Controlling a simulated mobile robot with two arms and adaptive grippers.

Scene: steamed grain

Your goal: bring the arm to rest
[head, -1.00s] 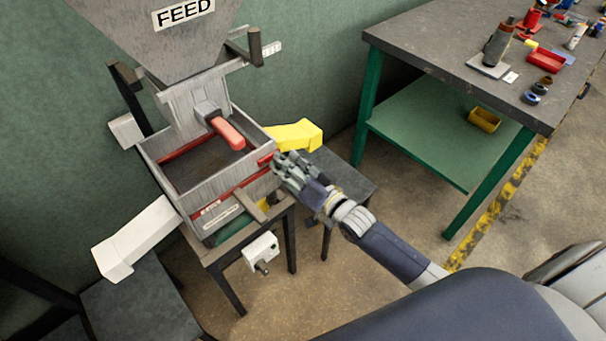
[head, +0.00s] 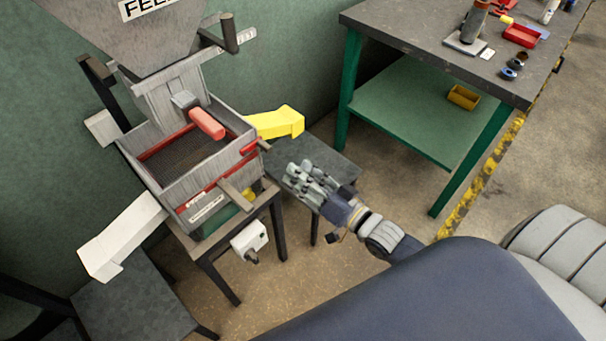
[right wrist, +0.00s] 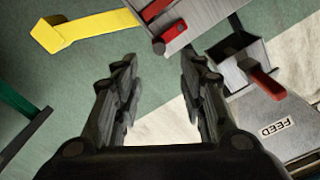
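My right gripper (head: 308,182) is to the right of the grey machine, above a small dark side table (head: 340,157) and apart from the machine. In the right wrist view the right gripper (right wrist: 160,88) has its fingers spread wide with nothing between them. The machine has a FEED hopper (head: 120,35), a red-handled lever (head: 207,123) and a box with a mesh floor (head: 185,160). A yellow chute (head: 278,122) leaves it on the right and a white chute (head: 120,238) on the left. My left gripper is not in view.
A workbench (head: 430,50) with green legs stands at the right, with tools and small bins on top. A yellow bin (head: 463,97) sits on its green lower shelf (head: 400,120). A dark low table (head: 135,300) is at lower left. Bare floor (head: 310,270) lies in front.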

